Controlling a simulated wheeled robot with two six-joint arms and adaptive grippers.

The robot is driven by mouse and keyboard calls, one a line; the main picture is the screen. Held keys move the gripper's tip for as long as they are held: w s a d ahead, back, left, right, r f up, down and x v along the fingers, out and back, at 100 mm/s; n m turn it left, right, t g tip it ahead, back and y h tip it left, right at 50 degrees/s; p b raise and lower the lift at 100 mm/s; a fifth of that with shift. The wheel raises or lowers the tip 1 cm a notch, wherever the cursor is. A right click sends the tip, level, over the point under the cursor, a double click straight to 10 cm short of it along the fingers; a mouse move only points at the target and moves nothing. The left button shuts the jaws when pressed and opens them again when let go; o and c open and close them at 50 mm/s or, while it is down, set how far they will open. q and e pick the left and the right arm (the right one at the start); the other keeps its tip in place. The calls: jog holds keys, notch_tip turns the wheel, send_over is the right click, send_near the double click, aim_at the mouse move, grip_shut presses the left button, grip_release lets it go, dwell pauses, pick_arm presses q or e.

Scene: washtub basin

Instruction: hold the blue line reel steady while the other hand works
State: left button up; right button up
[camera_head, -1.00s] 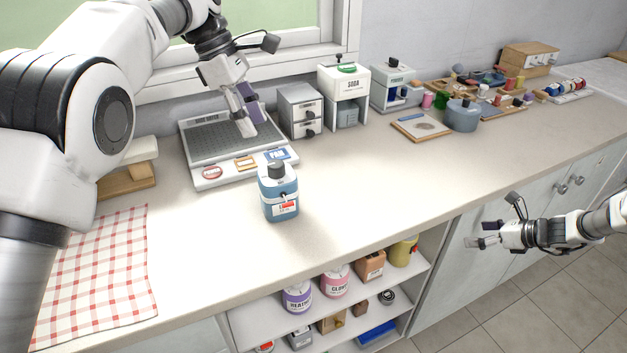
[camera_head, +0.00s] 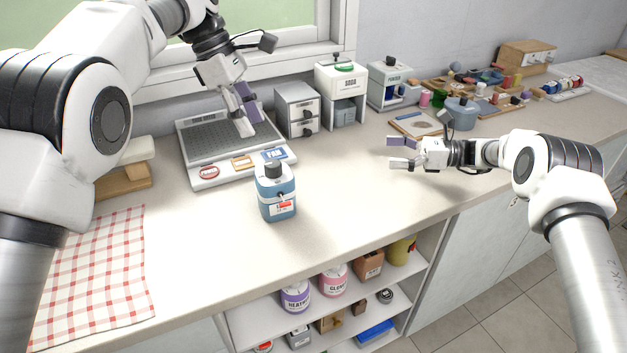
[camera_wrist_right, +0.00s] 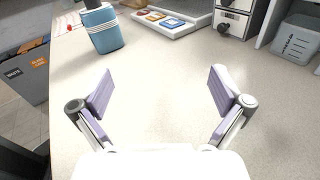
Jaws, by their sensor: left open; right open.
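A blue container (camera_head: 276,195) with a dark knob and a red-and-white label stands upright on the counter; in the right wrist view it (camera_wrist_right: 102,30) is at the upper left. I cannot tell whether it is the blue line reel. Small spools, some blue, sit on a white rack (camera_head: 566,92) at the far right. My left gripper (camera_head: 246,112) is open and empty over the grey grated tray, behind the container. My right gripper (camera_head: 402,152) is open over the counter, right of the container and apart from it; its fingers (camera_wrist_right: 160,92) are empty.
The grated tray (camera_head: 200,180) has small coloured cards on its front. Drawer boxes (camera_head: 298,112) and a white dispenser (camera_head: 342,82) stand by the wall. A checked cloth (camera_head: 95,270) lies front left. The counter between the container and my right gripper is clear.

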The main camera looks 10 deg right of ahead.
aim_at(258, 194)
jog(key=s+a+n+g, duration=0.2)
jog(key=a+g, duration=0.1)
jog(key=a, duration=0.3)
jog(key=s+a+f+n+g, duration=0.1)
jog(key=a+n+g, duration=0.1)
jog(key=a, duration=0.5)
jog(key=s+a+f+n+g, duration=0.1)
jog(key=s+a+n+g, duration=0.1)
jog(key=a+g, duration=0.2)
jog(key=shift+s+a+n+y, duration=0.15)
jog(key=shift+s+a+n, duration=0.05)
jog(key=shift+a, duration=0.6)
jog(key=shift+s+a+n+y, duration=0.15)
jog(key=shift+a+n, duration=0.05)
jog(key=shift+a, duration=0.55)
jog(key=x, duration=0.8)
jog(key=c, duration=1.3)
jog(key=shift+c, duration=0.2)
